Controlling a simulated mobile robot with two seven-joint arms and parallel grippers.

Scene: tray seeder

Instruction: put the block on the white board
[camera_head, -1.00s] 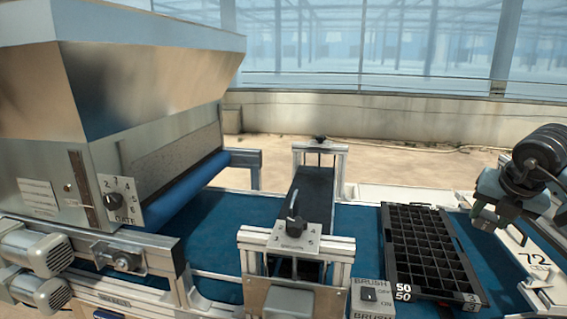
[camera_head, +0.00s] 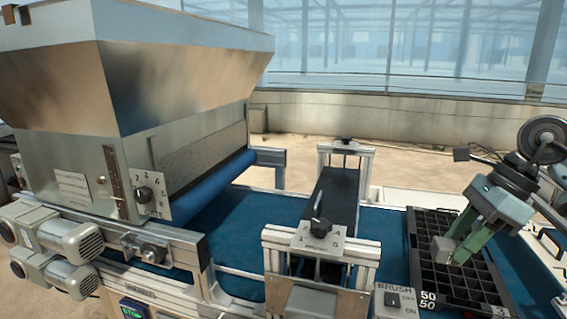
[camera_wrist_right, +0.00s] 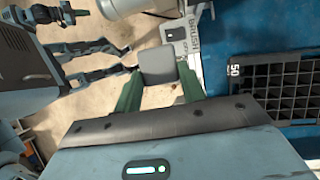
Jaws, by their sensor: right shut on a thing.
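A small grey block (camera_head: 441,250) is held between the green fingers of my right gripper (camera_head: 451,251), which is shut on it. In the head view it appears in front of the black cell tray; its height above the tray is hard to judge. The right wrist view shows the block (camera_wrist_right: 157,66) at the fingertips, with floor behind it and the tray off to the right. A pale board-like surface (camera_head: 408,197) shows behind the tray; I cannot tell whether it is the white board. My left gripper is not in view.
The black cell tray (camera_head: 414,262) lies on the blue belt (camera_head: 385,229). The brush frame (camera_head: 320,240) with its knob stands left of it, and the BRUSH switch panel (camera_head: 397,300) in front. A large metal hopper (camera_head: 185,90) fills the left.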

